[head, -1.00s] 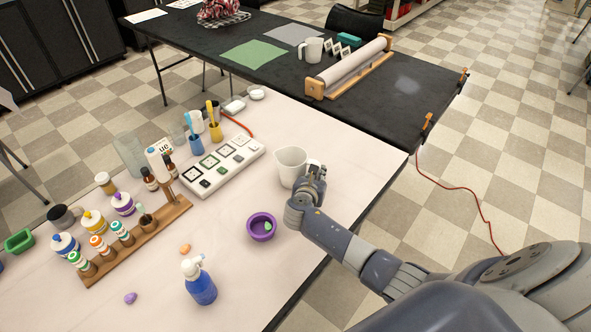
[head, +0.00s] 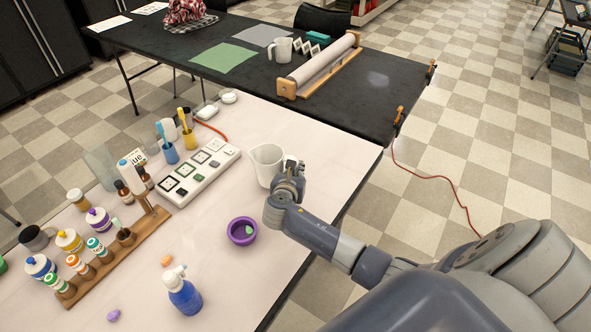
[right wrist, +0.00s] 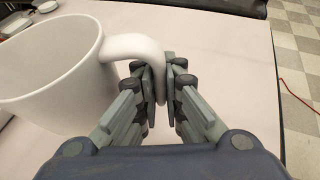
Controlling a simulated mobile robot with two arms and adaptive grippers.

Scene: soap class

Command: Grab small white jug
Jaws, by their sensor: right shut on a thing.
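The small white jug (head: 266,163) is upright at the right part of the white table in the head view. It fills the left of the right wrist view (right wrist: 52,75), with its handle reaching toward the fingers. My right gripper (head: 291,172) is at the jug's right side, and in the right wrist view (right wrist: 162,85) its fingers are shut on the handle. I cannot tell whether the jug touches the table. My left gripper is not in view.
A purple bowl (head: 242,231), a blue spray bottle (head: 184,297) and a white tray with squares (head: 199,171) stand nearby. A wooden rack (head: 119,256) with bottles is at left. A larger white jug (head: 284,50) stands on the black table (head: 345,110).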

